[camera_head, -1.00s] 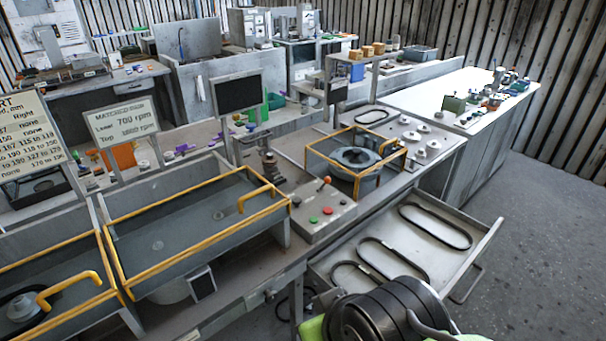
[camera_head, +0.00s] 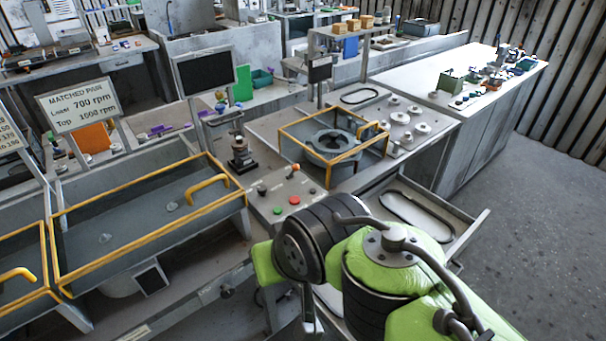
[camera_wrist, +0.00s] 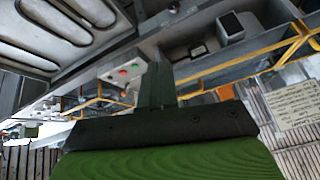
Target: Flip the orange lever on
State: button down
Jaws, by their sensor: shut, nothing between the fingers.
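The orange lever (camera_head: 295,169) is a small stick with an orange-red tip, standing on the grey control panel (camera_head: 267,198) in the head view. Below it on the panel are a red button (camera_head: 293,200) and a green button (camera_head: 277,211). In the wrist view the panel's red button (camera_wrist: 122,73) and green button (camera_wrist: 136,64) show left of my gripper (camera_wrist: 157,68); I cannot make out the lever there. My gripper's fingers are together and empty, apart from the panel. In the head view my arm is in front, right of and below the panel.
A yellow-framed fan housing (camera_head: 333,145) stands behind the panel, right of a dark post fixture (camera_head: 240,155). A long yellow-railed bin (camera_head: 150,215) lies left. An open drawer (camera_head: 440,225) with belts sticks out right. Floor at far right is clear.

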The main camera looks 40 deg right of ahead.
jog(key=w+d+f+m+t+b, duration=0.1)
jog(key=w+d+f+m+b, duration=0.15)
jog(key=w+d+m, duration=0.55)
jog(key=w+d+f+m+t+b, duration=0.1)
jog(key=w+d+f+m+b, duration=0.2)
jog(key=w+d, duration=0.5)
jog(key=w+d+f+m+h, duration=0.1)
jog(key=w+d+f+m, duration=0.1)
jog(key=d, duration=0.3)
jog(key=w+d+f+m+t, duration=0.1)
jog(key=w+d+f+m, duration=0.2)
jog(key=d+f+m, duration=0.1)
jog(key=shift+w+d+m+h+b, duration=0.4)
jog(key=shift+d+m, duration=0.1)
jog(key=shift+d, duration=0.15)
